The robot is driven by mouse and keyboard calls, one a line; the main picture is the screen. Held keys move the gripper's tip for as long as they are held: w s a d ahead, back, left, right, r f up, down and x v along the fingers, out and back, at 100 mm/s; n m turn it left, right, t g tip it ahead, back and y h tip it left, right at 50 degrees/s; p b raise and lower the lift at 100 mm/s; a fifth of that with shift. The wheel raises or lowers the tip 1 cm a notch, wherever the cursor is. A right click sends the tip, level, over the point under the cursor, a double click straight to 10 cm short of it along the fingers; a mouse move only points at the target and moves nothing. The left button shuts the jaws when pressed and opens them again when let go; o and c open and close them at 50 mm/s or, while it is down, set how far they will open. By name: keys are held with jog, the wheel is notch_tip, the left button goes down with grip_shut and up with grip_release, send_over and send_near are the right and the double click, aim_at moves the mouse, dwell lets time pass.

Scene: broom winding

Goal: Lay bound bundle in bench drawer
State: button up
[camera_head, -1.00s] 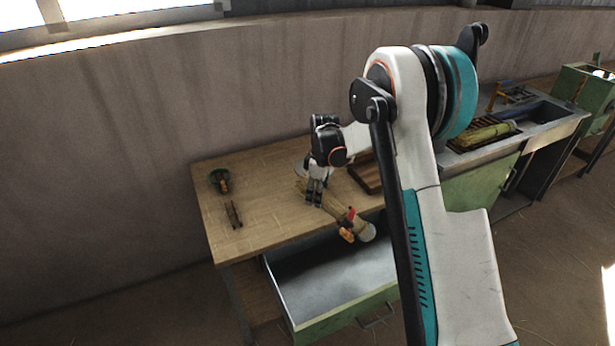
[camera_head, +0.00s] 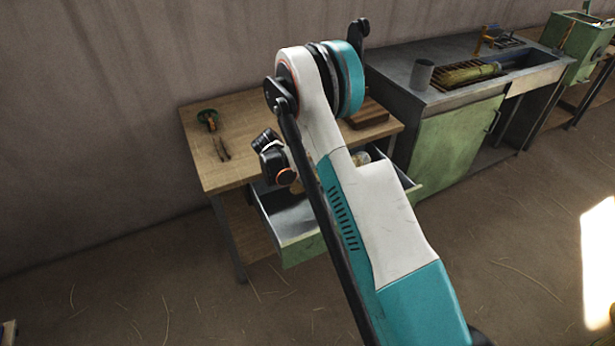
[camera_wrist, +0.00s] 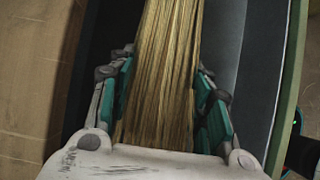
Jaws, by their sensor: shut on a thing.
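The straw bundle (camera_wrist: 165,70) runs lengthwise between the teal fingers of my gripper (camera_wrist: 163,95) in the wrist view; the gripper is shut on it. The open bench drawer (camera_head: 287,222) is pulled out below the wooden bench top, with a grey inside and green front. In the wrist view the bundle lies over the drawer's grey inside, with the drawer's green edge (camera_wrist: 292,75) at right. I cannot tell whether the bundle touches the drawer floor.
The wooden bench (camera_head: 205,167) holds a green spool-like item (camera_head: 208,119), a small dark tool (camera_head: 221,149) and a brown wooden block (camera_head: 367,114). At right stands a metal counter with a grey cup (camera_head: 422,74) and another straw bundle (camera_head: 468,74). The floor in front is clear.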

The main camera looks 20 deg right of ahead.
aim_at(292, 187)
jog(key=shift+f+b, duration=1.5)
jog(key=shift+f, duration=4.05)
jog(key=o, duration=1.4)
jog(key=shift+c, duration=0.2)
jog(key=v, duration=1.2)
